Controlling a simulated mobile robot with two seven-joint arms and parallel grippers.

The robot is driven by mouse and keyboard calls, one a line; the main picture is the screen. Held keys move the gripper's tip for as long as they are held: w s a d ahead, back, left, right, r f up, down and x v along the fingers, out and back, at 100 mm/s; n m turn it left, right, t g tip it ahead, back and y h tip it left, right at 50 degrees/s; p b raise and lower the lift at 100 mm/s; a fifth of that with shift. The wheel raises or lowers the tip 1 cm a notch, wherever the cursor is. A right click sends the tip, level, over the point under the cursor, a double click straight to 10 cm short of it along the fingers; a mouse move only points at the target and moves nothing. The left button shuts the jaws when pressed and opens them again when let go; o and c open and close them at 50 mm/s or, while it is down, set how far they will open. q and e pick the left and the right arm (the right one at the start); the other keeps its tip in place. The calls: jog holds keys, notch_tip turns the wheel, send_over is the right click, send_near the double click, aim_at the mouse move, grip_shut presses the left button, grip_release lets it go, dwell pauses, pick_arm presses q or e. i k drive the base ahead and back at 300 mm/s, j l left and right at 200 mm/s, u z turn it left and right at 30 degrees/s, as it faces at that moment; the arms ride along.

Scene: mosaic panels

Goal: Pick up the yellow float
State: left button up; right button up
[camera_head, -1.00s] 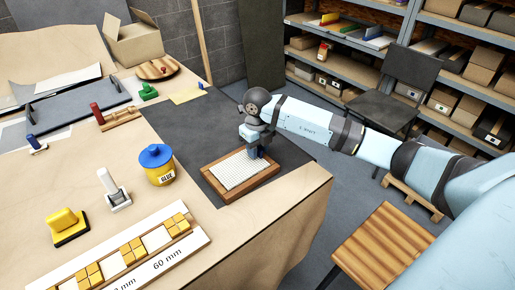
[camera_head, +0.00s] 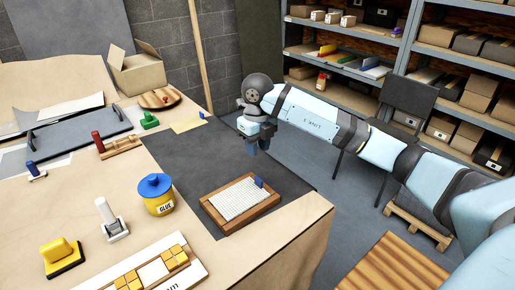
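The yellow float (camera_head: 60,250), a yellow handle block on a dark base, stands on the wooden table at the lower left. My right gripper (camera_head: 257,150) points down above the dark mat, well to the right of the float. My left gripper is not in view.
A glue pot (camera_head: 156,197) and a white-handled tool (camera_head: 111,218) stand near the float. A strip with yellow tiles (camera_head: 128,280) lies at the front edge. A grey board (camera_head: 80,128), a green piece (camera_head: 148,120) and an open carton (camera_head: 137,72) are farther back.

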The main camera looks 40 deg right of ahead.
aim_at(60, 256)
jog(key=k+j, duration=0.75)
jog(key=j, duration=0.25)
